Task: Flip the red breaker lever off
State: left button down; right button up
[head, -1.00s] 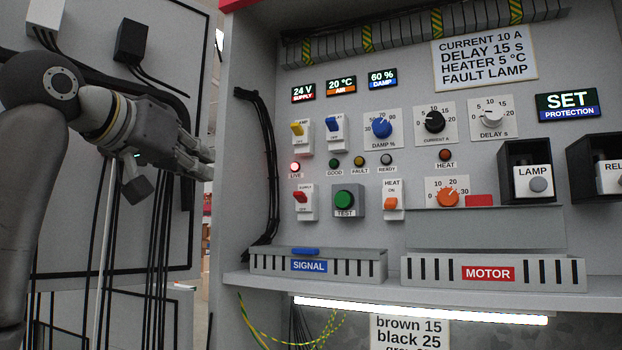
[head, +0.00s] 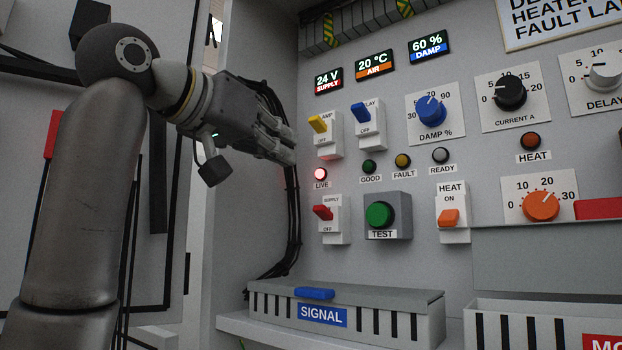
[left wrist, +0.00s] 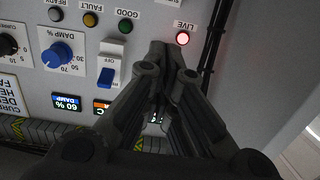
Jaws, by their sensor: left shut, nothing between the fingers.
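The red breaker lever (head: 323,212) sits on a white switch labelled SUPPLY (head: 334,228), low on the left of the grey panel. Its red LIVE lamp (head: 320,174) is lit just above it. My left gripper (head: 291,150) is shut and empty, in front of the panel's left edge, above and left of the red lever. In the left wrist view the shut fingertips (left wrist: 166,48) lie close to the LIVE lamp (left wrist: 182,38); the red lever is not visible there. My right gripper is not in view.
A yellow-lever switch (head: 318,124) and a blue-lever switch (head: 361,112) are above the red one. The green TEST button (head: 380,215) is to its right. Black cables (head: 292,220) run down the left wall. The SIGNAL box (head: 375,316) juts out below.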

pick_arm(q)
jog(key=p, duration=0.3)
send_over(318, 208)
jog(key=v, duration=0.3)
jog(key=p+x, duration=0.2)
jog(key=x, duration=0.1)
jog(key=p+x, duration=0.1)
jog(key=shift+w+d+f, duration=0.15)
jog(key=shift+w+f, duration=0.15)
jog(key=shift+s+f, duration=0.2)
jog(key=shift+f, duration=0.35)
jog(key=shift+s+f, duration=0.15)
jog(key=shift+f, duration=0.35)
jog(key=shift+s+a+f, duration=0.3)
jog(key=shift+a+f, duration=0.2)
jog(key=shift+f, duration=0.05)
jog(key=shift+s+a+f, duration=0.1)
jog(key=shift+s+f, duration=0.05)
jog(key=shift+f, duration=0.35)
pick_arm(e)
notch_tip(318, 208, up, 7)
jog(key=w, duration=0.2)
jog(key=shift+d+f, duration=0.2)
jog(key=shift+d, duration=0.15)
pick_arm(q)
jog(key=shift+s, duration=0.1)
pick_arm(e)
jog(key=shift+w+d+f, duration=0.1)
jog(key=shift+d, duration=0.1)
